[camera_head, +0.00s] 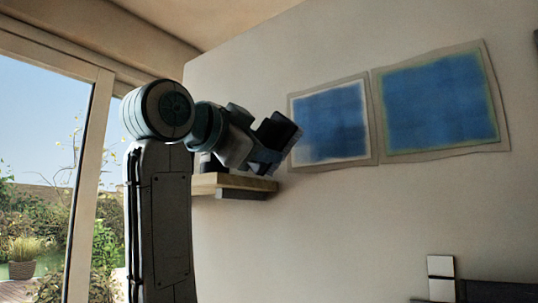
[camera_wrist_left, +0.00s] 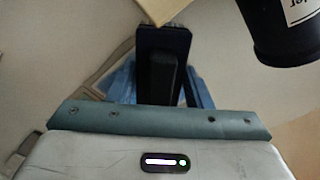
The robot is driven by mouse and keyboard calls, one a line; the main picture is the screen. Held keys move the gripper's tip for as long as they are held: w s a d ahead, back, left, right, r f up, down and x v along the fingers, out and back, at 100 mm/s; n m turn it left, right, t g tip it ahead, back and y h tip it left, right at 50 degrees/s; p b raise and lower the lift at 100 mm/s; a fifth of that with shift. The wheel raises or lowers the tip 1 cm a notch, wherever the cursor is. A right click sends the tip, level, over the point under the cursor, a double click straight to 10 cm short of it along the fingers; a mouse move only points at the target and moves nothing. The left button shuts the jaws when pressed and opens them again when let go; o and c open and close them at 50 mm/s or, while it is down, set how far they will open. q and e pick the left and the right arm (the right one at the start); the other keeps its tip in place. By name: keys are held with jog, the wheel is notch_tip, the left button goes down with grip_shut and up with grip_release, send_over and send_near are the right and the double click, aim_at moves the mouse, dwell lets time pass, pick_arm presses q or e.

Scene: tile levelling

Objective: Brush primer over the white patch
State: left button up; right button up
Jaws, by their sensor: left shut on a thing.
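Two blue panels with pale frames are on the wall. The left panel (camera_head: 333,120) has a whitish inner border; the right panel (camera_head: 440,103) has a yellow-green one. My left gripper (camera_head: 278,135) is in front of the wall at the left panel's left edge, overlapping it in the picture; contact cannot be told. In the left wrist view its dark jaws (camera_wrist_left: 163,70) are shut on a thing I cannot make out. Blue shows behind the jaws. No brush is clearly visible. My right gripper is out of view.
A wooden shelf (camera_head: 235,182) juts from the wall below my left gripper. A black container (camera_wrist_left: 285,30) with a pale label is close at the upper right in the wrist view. A white and dark object (camera_head: 441,278) is at lower right. A glazed door stands left.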

pick_arm(q)
jog(key=shift+s+a, duration=0.2)
jog(key=shift+s, duration=0.25)
jog(key=shift+a, duration=0.1)
jog(key=b+v, duration=0.1)
jog(key=v, duration=0.2)
dwell(0.4)
dwell(0.5)
